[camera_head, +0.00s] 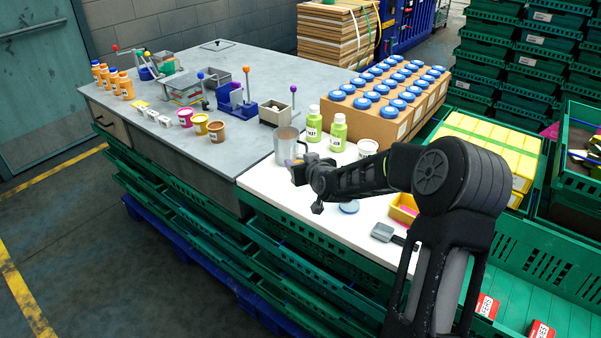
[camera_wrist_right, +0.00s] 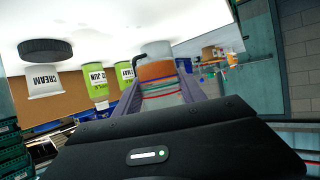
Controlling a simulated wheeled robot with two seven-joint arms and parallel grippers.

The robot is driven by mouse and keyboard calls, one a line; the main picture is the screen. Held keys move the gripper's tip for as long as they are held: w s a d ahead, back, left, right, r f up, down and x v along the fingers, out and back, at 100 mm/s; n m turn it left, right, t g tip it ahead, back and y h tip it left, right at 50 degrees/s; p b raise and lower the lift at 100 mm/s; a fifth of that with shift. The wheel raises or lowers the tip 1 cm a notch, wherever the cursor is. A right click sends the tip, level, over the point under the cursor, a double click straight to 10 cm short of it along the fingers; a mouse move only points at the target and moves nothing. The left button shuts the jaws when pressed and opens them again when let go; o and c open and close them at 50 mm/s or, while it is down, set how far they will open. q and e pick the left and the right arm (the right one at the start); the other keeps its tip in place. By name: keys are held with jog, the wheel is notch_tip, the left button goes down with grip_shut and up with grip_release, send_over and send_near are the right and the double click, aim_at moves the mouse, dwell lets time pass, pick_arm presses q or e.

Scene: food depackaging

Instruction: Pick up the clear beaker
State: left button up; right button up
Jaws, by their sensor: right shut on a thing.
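The clear beaker (camera_head: 286,142) stands upright at the left end of the white worktop in the head view, greyish and see-through. My right gripper (camera_head: 298,168) reaches it from the front right, and the jaws hide its lower part. In the right wrist view, which is upside down, the beaker (camera_wrist_right: 160,84) sits between the two fingers of my right gripper (camera_wrist_right: 160,95), with an orange band and coloured lines showing on or through it. The right gripper is shut on the beaker. Whether the beaker's base touches the worktop is hidden. My left gripper is not in view.
Two green bottles (camera_head: 314,126) stand close behind the beaker, with a white tub (camera_head: 367,148) to their right. A carton of blue-lidded jars (camera_head: 388,101) stands behind. A yellow tray (camera_head: 403,209) and a grey scoop (camera_head: 383,232) lie at the right front.

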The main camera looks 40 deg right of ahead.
aim_at(297, 149)
jog(key=shift+r+b, duration=0.35)
jog(key=shift+r, duration=1.75)
